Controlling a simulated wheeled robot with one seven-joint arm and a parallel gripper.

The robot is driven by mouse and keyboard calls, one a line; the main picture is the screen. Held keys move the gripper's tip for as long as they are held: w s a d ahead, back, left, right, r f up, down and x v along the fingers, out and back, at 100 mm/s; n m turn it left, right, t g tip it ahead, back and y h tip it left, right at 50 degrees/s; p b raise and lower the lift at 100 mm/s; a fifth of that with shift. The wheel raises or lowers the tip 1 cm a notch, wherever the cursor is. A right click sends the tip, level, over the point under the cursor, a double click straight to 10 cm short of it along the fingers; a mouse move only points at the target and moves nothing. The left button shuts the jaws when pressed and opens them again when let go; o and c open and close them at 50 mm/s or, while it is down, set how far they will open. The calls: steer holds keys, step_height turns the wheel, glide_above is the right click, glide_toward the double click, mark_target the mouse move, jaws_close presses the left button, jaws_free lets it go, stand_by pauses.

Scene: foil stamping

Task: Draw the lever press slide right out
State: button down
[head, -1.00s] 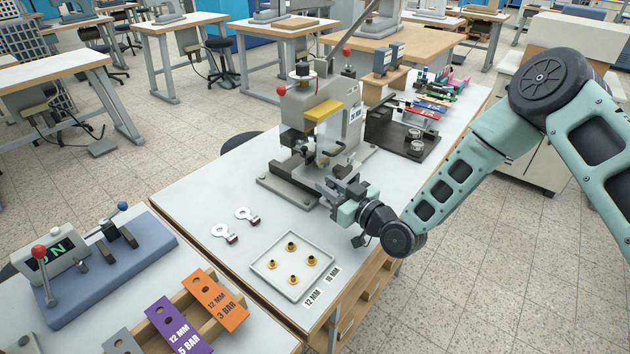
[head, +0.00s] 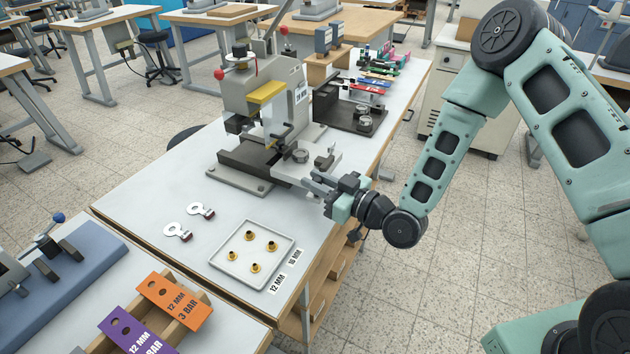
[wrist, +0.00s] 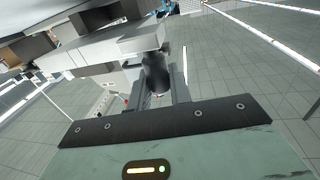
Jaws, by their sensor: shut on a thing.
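The lever press (head: 243,97), grey with a yellow block and red-knobbed levers, stands on the white bench. Its slide (head: 327,172) is a light grey plate that sticks out of the base toward the right, with a round die and a small dark block on top. My gripper (head: 314,183) is at the slide's outer end, shut on it. In the wrist view the gripper (wrist: 157,88) closes around a dark cylindrical handle (wrist: 156,70) below the pale slide end (wrist: 135,42). The fingers hide part of this grip.
A tray (head: 217,259) with several brass eyelets and two metal tags (head: 177,231) lie in front of the press. A black fixture (head: 340,118) stands behind the slide. The bench's right edge is under my gripper; the floor beyond is clear.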

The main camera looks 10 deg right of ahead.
steer(key=c, duration=1.3)
jaws_free()
steer(key=shift+s+d, duration=0.1)
steer(key=shift+d, duration=0.1)
steer(key=p+v, duration=0.2)
steer(key=v, duration=1.5)
steer(key=shift+s+d, duration=0.15)
steer(key=shift+d, duration=0.05)
